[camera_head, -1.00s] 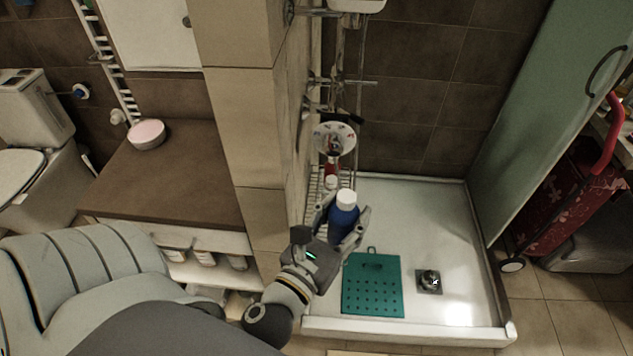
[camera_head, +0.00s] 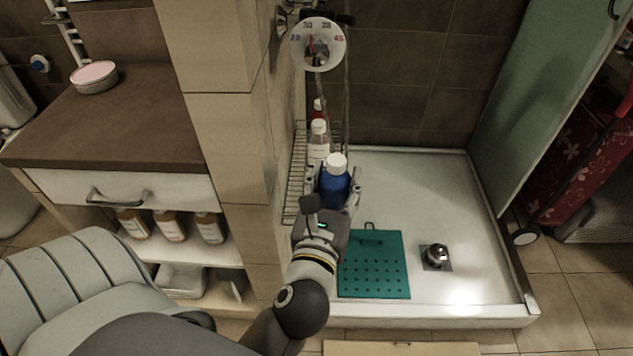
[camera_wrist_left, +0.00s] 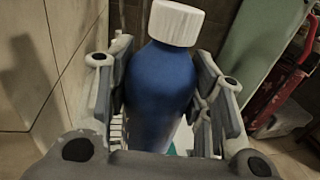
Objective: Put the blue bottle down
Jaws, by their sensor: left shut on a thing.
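The blue bottle (camera_head: 335,185) has a white cap and is upright in my left gripper (camera_head: 334,196). In the left wrist view the blue bottle (camera_wrist_left: 160,88) stands between both fingers of the gripper (camera_wrist_left: 160,92), which is shut on it. In the head view it is at the left side of the shower basin, beside a wire rack (camera_head: 297,172) on the tiled wall. Its lower part is hidden by the gripper, so I cannot tell what is directly under it. My right gripper is not in view.
A clear bottle with a white cap (camera_head: 318,145) and a red-topped bottle (camera_head: 318,108) stand on the rack behind. A teal perforated mat (camera_head: 374,265) and a metal drain (camera_head: 436,256) lie in the white basin (camera_head: 430,190). The basin's back and right are clear.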

